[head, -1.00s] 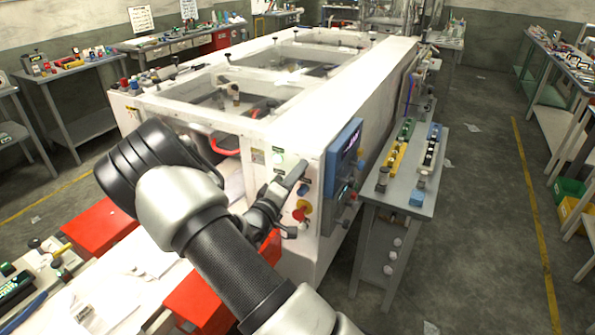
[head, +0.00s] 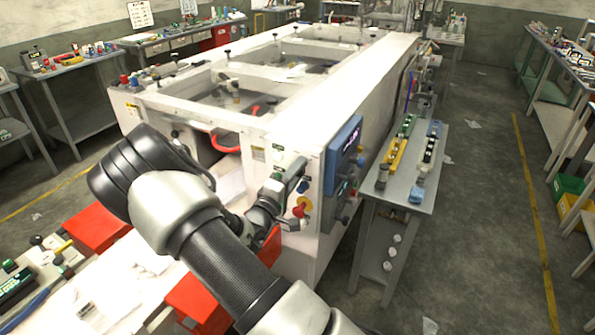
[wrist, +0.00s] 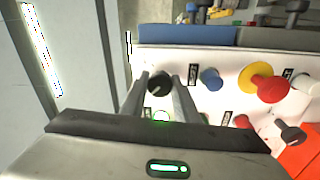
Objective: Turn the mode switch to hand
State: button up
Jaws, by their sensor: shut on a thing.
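The control panel (wrist: 221,72) is on the white machine's end face. In the wrist view, a black round knob (wrist: 159,82), which looks like the mode switch, sits between the two fingers of my gripper (wrist: 160,92). The fingers are shut on it from both sides. Its label and pointer setting cannot be read. In the head view, my gripper (head: 292,178) is at the panel's upper part and hides the knob. A green lit button (wrist: 162,116) glows close to the fingers.
Close by on the panel are a blue button (wrist: 211,78), a red emergency button on a yellow ring (wrist: 264,83), a white knob (wrist: 303,82) and a black-handled control (wrist: 290,131). A blue screen box (head: 343,152) stands at the machine's corner. Red boxes (head: 97,228) lie below left.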

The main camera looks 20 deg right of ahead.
jog(key=o, duration=1.1)
jog(key=shift+c, duration=0.2)
jog(key=b+v, duration=0.2)
jog(key=v, duration=1.5)
jog(key=shift+s, duration=0.2)
jog(key=shift+a, duration=0.15)
